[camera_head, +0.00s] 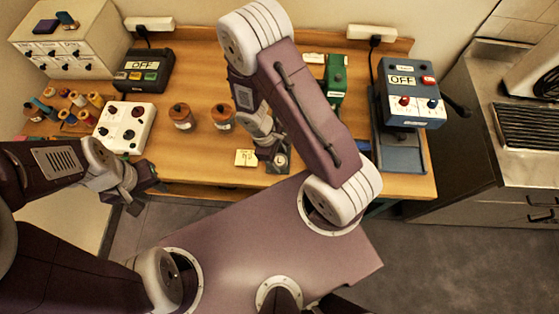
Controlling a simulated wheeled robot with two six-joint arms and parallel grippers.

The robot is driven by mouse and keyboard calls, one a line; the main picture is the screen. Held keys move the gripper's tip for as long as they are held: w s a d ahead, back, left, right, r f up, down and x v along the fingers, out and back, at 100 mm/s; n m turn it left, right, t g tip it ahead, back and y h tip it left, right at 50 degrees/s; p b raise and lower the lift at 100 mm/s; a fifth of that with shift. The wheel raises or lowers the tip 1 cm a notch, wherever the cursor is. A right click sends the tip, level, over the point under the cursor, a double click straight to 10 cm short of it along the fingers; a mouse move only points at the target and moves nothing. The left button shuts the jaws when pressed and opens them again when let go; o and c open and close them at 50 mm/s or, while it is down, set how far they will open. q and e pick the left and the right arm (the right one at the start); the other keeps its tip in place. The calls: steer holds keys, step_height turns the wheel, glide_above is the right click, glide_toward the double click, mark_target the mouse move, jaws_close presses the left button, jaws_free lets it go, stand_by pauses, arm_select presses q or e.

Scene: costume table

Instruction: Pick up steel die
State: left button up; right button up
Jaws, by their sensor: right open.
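A small grey metal piece with a round pale face (281,160), which looks like the steel die, is at the front edge of the wooden table (200,178). My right gripper (272,146) is open right over it and partly hides it; I cannot tell whether they touch. A small pale yellow block with dark marks (244,158) lies just left of it. My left gripper (143,192) hangs low at the table's front left edge, away from the die; its jaw opening is unclear.
Two brown-lidded jars (181,117) stand left of my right arm. A blue OFF machine (408,95) stands right. The front middle-left tabletop is clear.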

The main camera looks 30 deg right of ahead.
steer(key=shift+w+f, duration=0.1)
steer(key=c, duration=0.9)
jaws_close()
